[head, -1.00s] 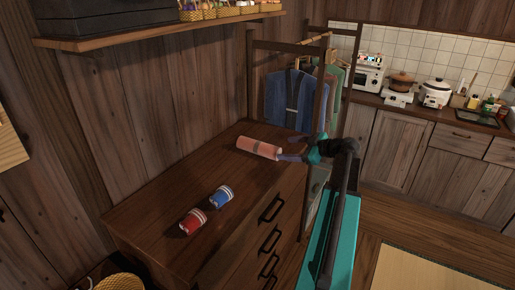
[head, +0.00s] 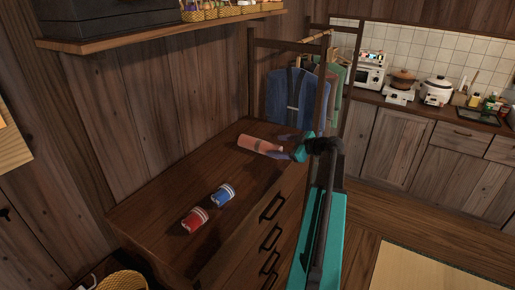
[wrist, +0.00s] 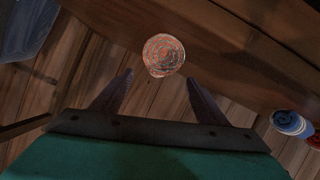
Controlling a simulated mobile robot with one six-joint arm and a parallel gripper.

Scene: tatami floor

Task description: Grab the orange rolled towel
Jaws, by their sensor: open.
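The orange rolled towel (head: 258,144) lies on its side on top of the wooden dresser, towards the far end. In the wrist view its spiral end (wrist: 163,55) faces me, just beyond and between the fingertips. My gripper (head: 284,146) is open at the towel's right end, with one finger on each side of that end in the head view. In the wrist view the two fingers (wrist: 160,82) stand wide apart with nothing held between them. Whether a finger touches the towel I cannot tell.
A blue rolled towel (head: 222,194) and a red one (head: 195,218) lie nearer on the dresser top (head: 150,208). A clothes rack with hanging garments (head: 290,97) stands behind the dresser. A wall shelf (head: 160,30) runs above.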

